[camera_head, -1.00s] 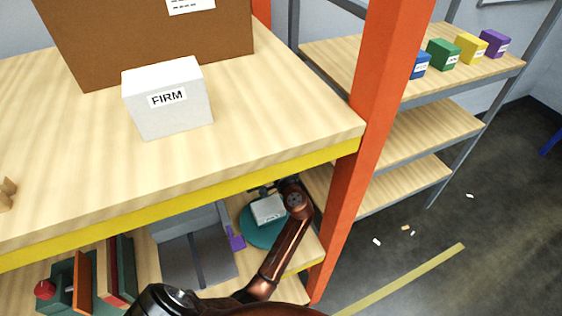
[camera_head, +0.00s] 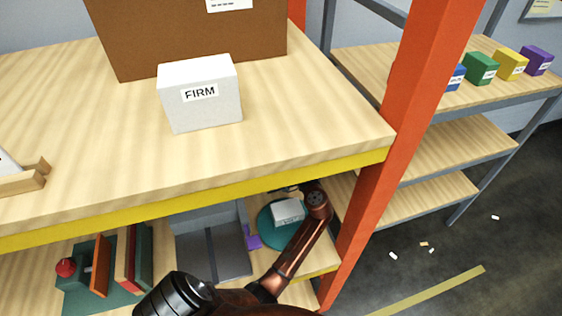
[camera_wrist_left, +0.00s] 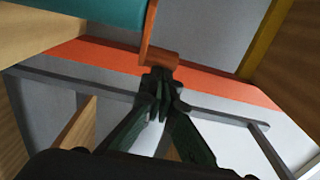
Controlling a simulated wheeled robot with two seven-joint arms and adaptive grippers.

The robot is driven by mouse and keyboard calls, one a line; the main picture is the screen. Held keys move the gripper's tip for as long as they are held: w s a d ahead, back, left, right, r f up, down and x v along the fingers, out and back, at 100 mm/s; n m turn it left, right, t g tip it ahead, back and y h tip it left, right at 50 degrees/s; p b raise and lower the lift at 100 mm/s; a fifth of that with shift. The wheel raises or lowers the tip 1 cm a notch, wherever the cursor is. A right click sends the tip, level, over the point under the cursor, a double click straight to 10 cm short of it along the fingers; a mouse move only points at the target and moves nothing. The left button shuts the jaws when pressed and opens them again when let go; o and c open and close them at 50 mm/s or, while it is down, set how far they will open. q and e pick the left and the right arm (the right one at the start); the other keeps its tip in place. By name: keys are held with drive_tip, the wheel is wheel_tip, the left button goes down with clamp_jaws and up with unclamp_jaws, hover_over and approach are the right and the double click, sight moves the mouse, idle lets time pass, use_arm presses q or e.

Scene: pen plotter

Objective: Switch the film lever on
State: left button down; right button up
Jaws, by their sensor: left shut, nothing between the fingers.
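In the left wrist view, an orange-brown lever-like part (camera_wrist_left: 155,56) hangs down beside a teal body (camera_wrist_left: 80,18); it may be the film lever, but no label shows. My left gripper (camera_wrist_left: 157,84) is shut and empty, its dark fingertips right at the lower end of this part. Whether they touch it I cannot tell. In the head view, a copper-coloured link of my arm reaches toward the lower shelf beside a white box on a teal disc (camera_head: 268,238); the gripper itself is not clearly visible there. My right gripper is not in view.
The upper shelf (camera_head: 300,140) carries a white box labelled FIRM (camera_head: 200,95) and a large brown carton (camera_head: 190,35). An orange post (camera_head: 400,120) stands right of my arm. On the lower shelf are a grey tray (camera_head: 213,255) and a green stand with a red knob (camera_head: 66,267).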

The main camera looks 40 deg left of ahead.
use_arm(q)
drive_tip(key=shift+d, duration=0.1)
drive_tip(key=v, duration=0.7)
drive_tip(key=shift+s, duration=0.2)
drive_tip(key=shift+d+r, duration=0.1)
drive_tip(key=shift+d, duration=0.05)
